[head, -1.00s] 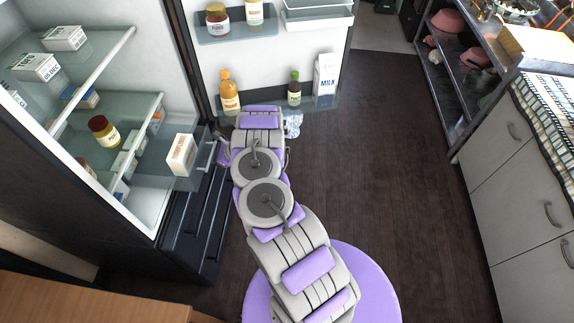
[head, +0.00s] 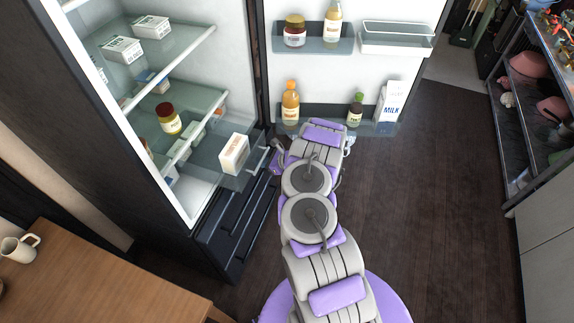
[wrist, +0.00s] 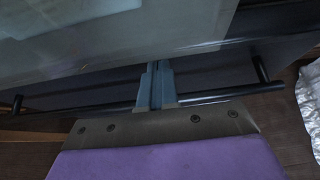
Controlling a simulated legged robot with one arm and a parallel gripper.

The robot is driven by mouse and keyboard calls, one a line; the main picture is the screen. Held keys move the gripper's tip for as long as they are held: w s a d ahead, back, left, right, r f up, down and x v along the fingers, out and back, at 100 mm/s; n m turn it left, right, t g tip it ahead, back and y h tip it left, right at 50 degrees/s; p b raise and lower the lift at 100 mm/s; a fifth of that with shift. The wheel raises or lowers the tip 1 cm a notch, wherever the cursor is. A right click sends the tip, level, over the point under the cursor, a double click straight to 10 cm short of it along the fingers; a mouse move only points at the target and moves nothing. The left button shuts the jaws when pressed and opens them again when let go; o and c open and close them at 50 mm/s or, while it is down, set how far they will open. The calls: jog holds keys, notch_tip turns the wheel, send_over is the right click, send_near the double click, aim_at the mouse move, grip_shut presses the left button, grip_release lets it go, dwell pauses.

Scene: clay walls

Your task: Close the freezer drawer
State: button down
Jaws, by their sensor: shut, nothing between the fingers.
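The open fridge shows in the head view, with the dark freezer drawers (head: 236,225) at its base, below the glass shelves. How far a freezer drawer stands out is hard to tell from above. In the wrist view a dark drawer front (wrist: 75,92) with a long black bar handle (wrist: 225,93) spans the picture. My gripper (wrist: 157,82) is shut and empty, its blue-grey fingers together at the middle of the handle bar and overlapping it in the picture. Whether they touch the bar or the front is unclear.
The fridge door (head: 345,65) stands open with bottles and a milk carton. A clear bin holding a white carton (head: 233,153) juts from the fridge. A wooden table (head: 95,275) with a mug (head: 19,248) is at lower left. Dark floor (head: 440,200) is free to the right.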

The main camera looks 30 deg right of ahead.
jog(key=f+p+v, duration=0.1)
jog(key=p+v, duration=0.2)
jog(key=v, duration=0.9)
jog(key=shift+s+d, duration=0.15)
jog(key=shift+d, duration=0.3)
jog(key=shift+d, duration=0.1)
